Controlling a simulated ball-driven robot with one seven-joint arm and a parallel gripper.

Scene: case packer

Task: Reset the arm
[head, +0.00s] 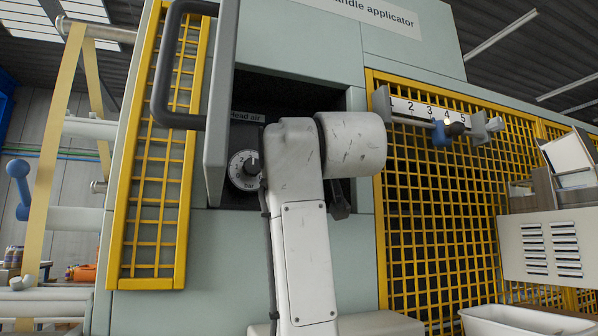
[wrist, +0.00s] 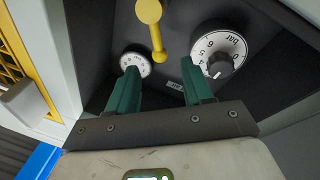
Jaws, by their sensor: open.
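My gripper (wrist: 160,67) is open in the wrist view, with two green fingers apart and nothing seen between them. It points into a dark recess. A yellow lever (wrist: 156,30) hangs beyond and between the fingertips. A white dial with a black knob (wrist: 219,64), marked in bar, is just right of the right finger. A smaller round gauge (wrist: 136,62) is behind the left fingertip, partly covered by it. In the head view my arm (head: 308,245) reaches up before the recess and hides most of the gripper. The bar dial (head: 240,171) shows left of the arm, under a "Head air" label.
An open grey door (head: 219,90) with a dark handle (head: 163,80) stands close left of my arm. Yellow mesh guards (head: 425,210) flank the pale green cabinet (head: 300,40). A numbered scale with a blue clamp (head: 441,134) is on the right. A white bin (head: 525,322) sits lower right.

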